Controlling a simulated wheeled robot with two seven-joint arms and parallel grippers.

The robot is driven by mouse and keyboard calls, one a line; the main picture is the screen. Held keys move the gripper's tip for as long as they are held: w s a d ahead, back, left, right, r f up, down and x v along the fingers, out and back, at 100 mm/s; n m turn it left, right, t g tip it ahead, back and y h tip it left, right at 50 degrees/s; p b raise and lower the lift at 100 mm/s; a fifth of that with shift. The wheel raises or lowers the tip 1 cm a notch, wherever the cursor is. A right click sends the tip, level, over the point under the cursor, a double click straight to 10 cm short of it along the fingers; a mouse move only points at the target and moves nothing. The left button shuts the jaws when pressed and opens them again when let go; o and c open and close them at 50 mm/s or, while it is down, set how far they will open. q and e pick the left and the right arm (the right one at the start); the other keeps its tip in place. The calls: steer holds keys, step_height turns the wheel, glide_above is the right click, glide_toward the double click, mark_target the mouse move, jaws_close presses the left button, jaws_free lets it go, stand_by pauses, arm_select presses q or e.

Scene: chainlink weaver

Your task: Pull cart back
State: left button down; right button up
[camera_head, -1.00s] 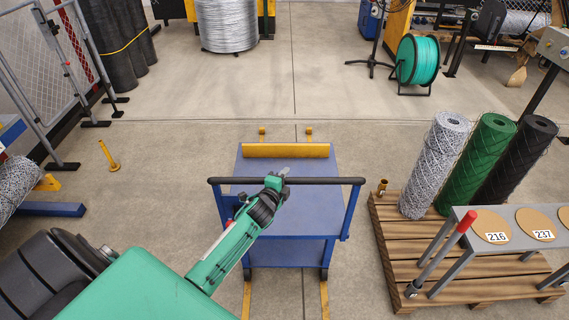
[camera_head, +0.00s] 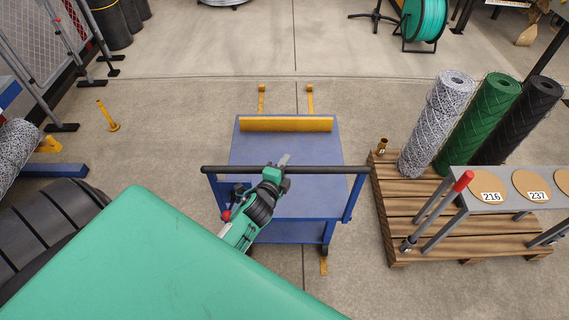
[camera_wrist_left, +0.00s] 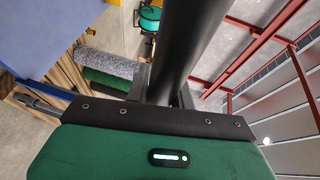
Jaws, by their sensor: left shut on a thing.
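The blue cart (camera_head: 310,200) stands in the middle of the head view, with a yellow bar (camera_head: 286,124) across its far end. Its black handle bar (camera_head: 325,170) runs across the near side. My left gripper (camera_head: 279,170) is shut on the handle bar, left of its middle. In the left wrist view the dark handle bar (camera_wrist_left: 190,45) passes through the jaws of my left gripper (camera_wrist_left: 165,95). The fingertips are partly hidden by the bar. My right gripper is not in view.
A wooden pallet (camera_head: 400,215) with grey, green (camera_head: 480,120) and black mesh rolls stands close on the right. A grey rack (camera_head: 450,205) with numbered discs is in front of it. Yellow floor strips (camera_head: 310,100) show beyond the cart.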

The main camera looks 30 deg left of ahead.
arm_select(q)
steer(key=c, duration=1.3)
jaws_free()
steer(key=shift+s+d+f, duration=0.15)
steer(key=shift+f, duration=0.05)
steer(key=shift+o, duration=0.5)
steer(key=shift+s+r, duration=0.1)
steer(key=shift+r, duration=0.05)
steer(key=shift+s, duration=0.15)
steer(key=b+v, duration=0.4)
steer(key=v, duration=0.9)
steer(key=shift+s, duration=0.3)
steer(key=shift+r, duration=0.15)
